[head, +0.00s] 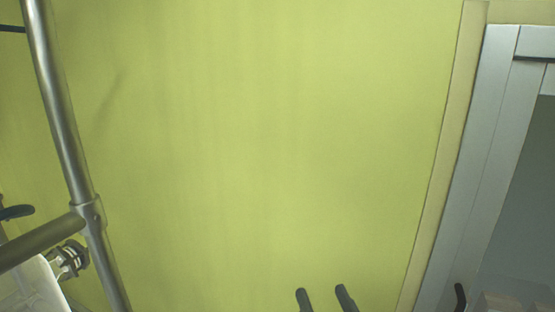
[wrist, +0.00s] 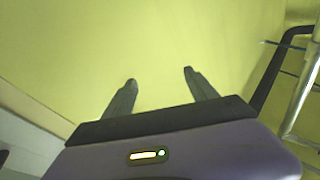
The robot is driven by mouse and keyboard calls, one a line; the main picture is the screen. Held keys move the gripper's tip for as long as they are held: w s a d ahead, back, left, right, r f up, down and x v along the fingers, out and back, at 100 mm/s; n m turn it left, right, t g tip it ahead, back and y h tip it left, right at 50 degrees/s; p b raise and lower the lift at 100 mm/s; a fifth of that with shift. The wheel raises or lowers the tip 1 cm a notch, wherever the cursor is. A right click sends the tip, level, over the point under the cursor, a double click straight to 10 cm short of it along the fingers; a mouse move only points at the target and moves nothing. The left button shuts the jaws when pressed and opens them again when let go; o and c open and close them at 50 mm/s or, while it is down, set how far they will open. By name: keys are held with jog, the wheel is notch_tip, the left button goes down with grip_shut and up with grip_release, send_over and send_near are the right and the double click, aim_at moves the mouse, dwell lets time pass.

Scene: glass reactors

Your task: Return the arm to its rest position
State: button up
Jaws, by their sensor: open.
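My gripper (head: 325,294) shows at the bottom edge of the head view, only as two dark fingertips set apart. In the wrist view my gripper (wrist: 160,78) has its two dark fingers apart, with nothing between them. The fingers stand in front of a plain yellow-green wall (head: 260,140) and do not appear to touch anything. The rest of my arm is out of the head view.
A metal pole frame (head: 62,110) stands at the left, with a clamp-like fitting (head: 70,258) low beside it. A grey-framed door or window (head: 480,150) is at the right. The wall between is bare.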

jog(key=s+d+f+g+h, duration=0.1)
jog(key=s+d+f, duration=0.2)
jog(key=s, duration=0.9)
jog(key=s+d+f+g+h, duration=0.2)
jog(key=s+d+f, duration=0.2)
jog(key=s, duration=0.9)
jog(key=s+d+f+g+h, duration=0.1)
jog(key=s+d+f+h, duration=0.1)
jog(key=s, duration=1)
jog(key=shift+s+d+f+g, duration=0.4)
jog(key=shift+d+f, duration=0.25)
jog(key=shift+d, duration=0.5)
jog(key=shift+w, duration=0.1)
